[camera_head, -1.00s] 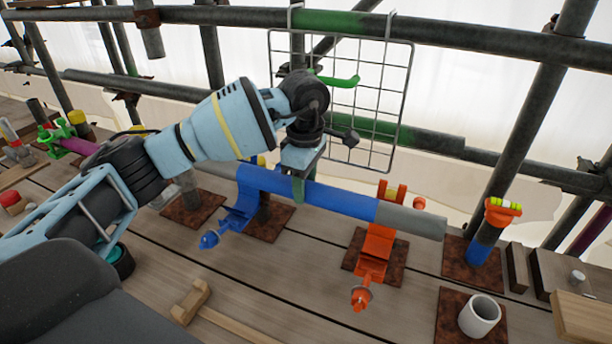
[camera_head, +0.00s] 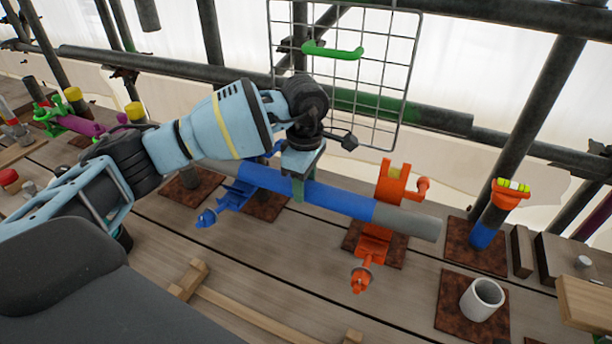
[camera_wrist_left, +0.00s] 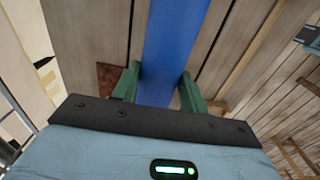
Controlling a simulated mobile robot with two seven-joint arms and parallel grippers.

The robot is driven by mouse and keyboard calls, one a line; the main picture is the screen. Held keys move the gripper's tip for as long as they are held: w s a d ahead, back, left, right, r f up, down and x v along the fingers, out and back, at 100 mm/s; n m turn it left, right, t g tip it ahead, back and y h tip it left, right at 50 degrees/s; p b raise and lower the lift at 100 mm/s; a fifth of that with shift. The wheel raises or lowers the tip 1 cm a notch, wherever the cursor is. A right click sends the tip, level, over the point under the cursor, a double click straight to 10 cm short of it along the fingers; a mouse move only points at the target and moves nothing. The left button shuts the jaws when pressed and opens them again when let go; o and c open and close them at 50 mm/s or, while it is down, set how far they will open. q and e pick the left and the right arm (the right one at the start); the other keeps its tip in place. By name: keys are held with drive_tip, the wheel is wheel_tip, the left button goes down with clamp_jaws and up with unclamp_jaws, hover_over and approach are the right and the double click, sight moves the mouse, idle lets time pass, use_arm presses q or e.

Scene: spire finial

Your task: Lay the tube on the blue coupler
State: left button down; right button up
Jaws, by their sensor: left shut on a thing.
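The tube (camera_head: 340,203), blue with a grey right end, lies nearly level across the couplers. My left gripper (camera_head: 299,188) is shut on its blue part from above. The left wrist view shows the blue tube (camera_wrist_left: 174,40) between the green fingers of my left gripper (camera_wrist_left: 158,90). The blue coupler (camera_head: 232,194) is near the tube's left end, its lower part in front of and under the tube. The orange coupler (camera_head: 374,245) is under the grey end, with its open flap standing behind. Whether the tube touches either coupler is hard to tell. My right gripper is out of view.
A wire mesh panel (camera_head: 385,75) with a green handle hangs behind my gripper. An orange-topped post (camera_head: 490,225) stands right of the tube, and a white cup (camera_head: 482,299) in front of it. A wooden piece (camera_head: 190,279) lies on the front planks.

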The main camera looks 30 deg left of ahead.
use_arm(q)
drive_tip(key=shift+f+b, duration=0.4)
drive_tip(key=shift+f, duration=1.1)
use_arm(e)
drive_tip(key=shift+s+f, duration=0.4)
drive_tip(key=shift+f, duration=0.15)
use_arm(q)
drive_tip(key=c, duration=1)
unclamp_jaws()
drive_tip(key=o, duration=0.4)
drive_tip(key=shift+f, duration=0.25)
drive_tip(key=o, duration=0.5)
drive_tip(key=shift+r, duration=0.15)
